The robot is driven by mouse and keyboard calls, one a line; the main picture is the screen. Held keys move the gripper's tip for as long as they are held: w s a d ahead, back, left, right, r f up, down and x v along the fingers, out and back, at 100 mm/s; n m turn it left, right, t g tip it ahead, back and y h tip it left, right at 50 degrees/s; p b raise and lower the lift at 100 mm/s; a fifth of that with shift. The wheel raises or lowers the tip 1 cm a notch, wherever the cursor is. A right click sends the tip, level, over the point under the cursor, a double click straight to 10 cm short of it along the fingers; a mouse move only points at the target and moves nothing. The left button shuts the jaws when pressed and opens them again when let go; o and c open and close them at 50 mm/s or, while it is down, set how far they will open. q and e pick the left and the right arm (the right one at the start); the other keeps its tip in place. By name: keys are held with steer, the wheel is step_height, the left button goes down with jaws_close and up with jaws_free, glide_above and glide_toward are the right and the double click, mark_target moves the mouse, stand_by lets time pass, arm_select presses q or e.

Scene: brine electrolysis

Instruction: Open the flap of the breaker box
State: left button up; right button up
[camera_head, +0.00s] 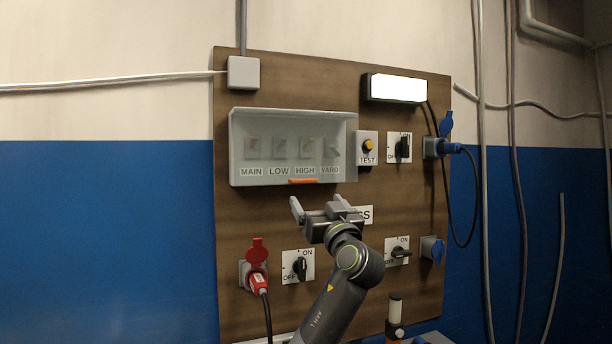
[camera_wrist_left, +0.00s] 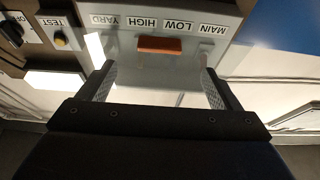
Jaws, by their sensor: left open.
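The breaker box (camera_head: 234,150) is a light grey case on the brown wooden board. Its clear flap (camera_head: 290,124) appears shut over several switches labelled MAIN, LOW, HIGH and YARD. An orange handle (camera_head: 303,181) sits at the flap's lower edge. My left gripper (camera_head: 318,204) is open and empty just below the handle, seemingly in front of the board. In the left wrist view, which is upside down, the orange handle (camera_wrist_left: 160,45) lies between the lines of the two fingers (camera_wrist_left: 160,78), apparently beyond their tips and not touching. My right gripper is not in view.
Right of the box are a yellow TEST button (camera_head: 368,146), a black rotary switch (camera_head: 402,147) and a blue plug (camera_head: 447,148). Below are a red plug (camera_head: 258,283) and more rotary switches (camera_head: 300,267). A lit lamp (camera_head: 397,88) is above right. Cables hang at the right.

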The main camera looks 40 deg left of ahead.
mark_target(305, 183)
arm_select(q)
steer(key=p+x, duration=0.1)
steer(key=x, duration=0.2)
steer(key=shift+a+r+p, duration=0.25)
steer(key=shift+r+p, duration=0.1)
steer(key=shift+r, duration=0.1)
steer(key=p+x, duration=0.2)
steer(key=x, duration=0.1)
steer(key=shift+w+a, duration=0.15)
steer(key=shift+w, duration=0.1)
steer(key=shift+w+a+r, duration=0.1)
steer(key=shift+w+a, duration=0.15)
steer(key=shift+a, duration=0.3)
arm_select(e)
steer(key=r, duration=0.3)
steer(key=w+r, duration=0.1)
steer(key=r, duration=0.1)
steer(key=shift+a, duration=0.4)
arm_select(q)
steer(key=shift+c, duration=0.2)
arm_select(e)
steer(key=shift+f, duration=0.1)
